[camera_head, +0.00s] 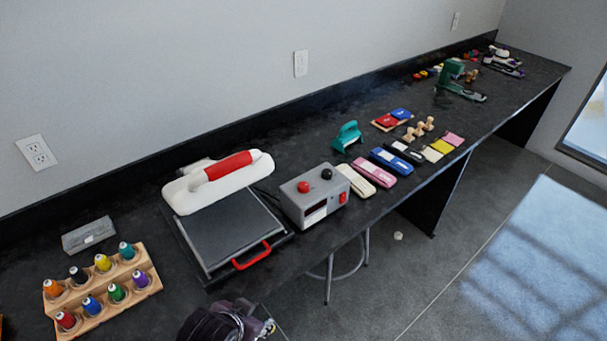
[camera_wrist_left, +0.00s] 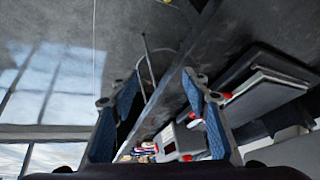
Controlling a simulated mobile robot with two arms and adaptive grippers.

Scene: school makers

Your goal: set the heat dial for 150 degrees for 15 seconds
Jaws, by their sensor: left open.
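The grey control box (camera_head: 315,205) stands on the black counter, right of the heat press. Its top carries a black knob (camera_head: 326,174) and a red knob (camera_head: 303,187); I cannot tell which is the heat dial, and no scale is readable. My left gripper (camera_head: 245,327) is at the bottom edge of the head view, in front of the counter and apart from the box. In the left wrist view its fingers (camera_wrist_left: 157,88) are spread and empty, and the box (camera_wrist_left: 180,141) shows beyond the right finger, partly hidden.
The heat press (camera_head: 228,222) with white top and red handles is left of the box. A wooden thread rack (camera_head: 100,290) is further left. Several ink pads and a teal punch (camera_head: 347,136) lie right of the box.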

